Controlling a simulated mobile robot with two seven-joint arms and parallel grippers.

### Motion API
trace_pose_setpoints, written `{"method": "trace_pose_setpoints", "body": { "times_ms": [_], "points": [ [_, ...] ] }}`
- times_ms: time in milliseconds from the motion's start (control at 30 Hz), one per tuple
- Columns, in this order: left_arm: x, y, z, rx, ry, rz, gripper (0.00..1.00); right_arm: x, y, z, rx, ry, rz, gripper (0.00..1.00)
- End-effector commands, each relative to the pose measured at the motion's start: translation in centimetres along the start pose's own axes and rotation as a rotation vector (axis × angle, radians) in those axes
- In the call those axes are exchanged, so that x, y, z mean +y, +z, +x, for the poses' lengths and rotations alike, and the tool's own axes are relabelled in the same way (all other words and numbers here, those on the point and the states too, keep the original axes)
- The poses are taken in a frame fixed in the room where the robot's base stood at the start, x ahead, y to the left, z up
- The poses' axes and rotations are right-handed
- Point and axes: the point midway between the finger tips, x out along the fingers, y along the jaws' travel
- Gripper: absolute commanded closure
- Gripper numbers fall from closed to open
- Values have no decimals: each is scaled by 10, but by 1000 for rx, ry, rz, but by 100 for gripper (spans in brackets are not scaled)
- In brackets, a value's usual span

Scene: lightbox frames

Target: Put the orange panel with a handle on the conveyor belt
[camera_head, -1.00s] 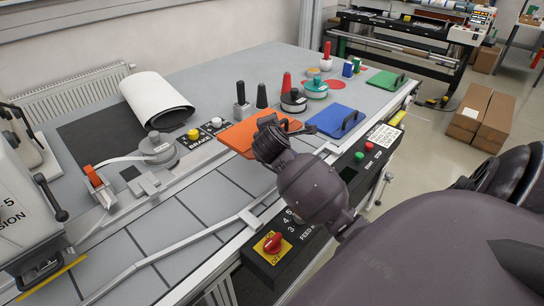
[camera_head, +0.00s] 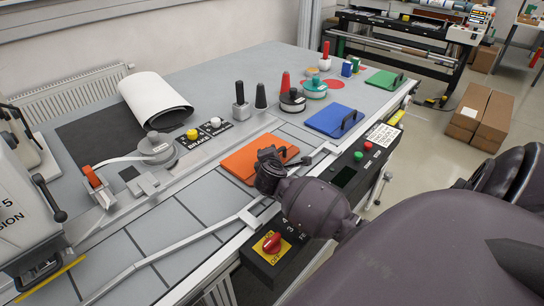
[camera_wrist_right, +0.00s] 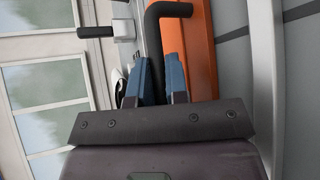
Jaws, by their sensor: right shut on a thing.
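The orange panel (camera_head: 250,158) is over the grey segmented conveyor belt (camera_head: 190,208) in the head view. I cannot tell whether it touches the belt. My right gripper (camera_head: 273,154) is at the panel's right side and hides part of it. In the right wrist view, the blue fingers of my right gripper (camera_wrist_right: 157,80) are shut on the black handle (camera_wrist_right: 155,38). The orange panel (camera_wrist_right: 200,45) shows beside them. My left gripper is not in view.
A blue panel (camera_head: 331,119) and a green panel (camera_head: 382,79) lie farther back on the table. Black, red and grey upright handled tools stand behind the belt. A metal guide rail (camera_head: 195,236) and the control box with a red knob (camera_head: 272,242) line the near side.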

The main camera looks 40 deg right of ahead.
Motion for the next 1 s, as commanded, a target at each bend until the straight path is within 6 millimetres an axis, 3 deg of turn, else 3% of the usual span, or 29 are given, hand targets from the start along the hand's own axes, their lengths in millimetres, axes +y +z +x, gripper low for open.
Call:
{"method": "trace_pose_setpoints", "body": {
  "times_ms": [200, 233, 400, 700, 1000],
  "points": [
    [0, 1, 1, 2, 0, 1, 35, -1, -1, 1, 0, 1, 2, 100],
    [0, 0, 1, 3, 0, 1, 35, -2, -1, 1, 0, -1, 1, 82],
    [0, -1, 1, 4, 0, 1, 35, -1, 0, 1, 0, 0, 0, 60],
    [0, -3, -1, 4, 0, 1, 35, 2, 1, -1, 0, 0, -1, 60],
    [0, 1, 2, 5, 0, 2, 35, -2, -1, -42, 3, -3, 5, 60]
  ]
}}
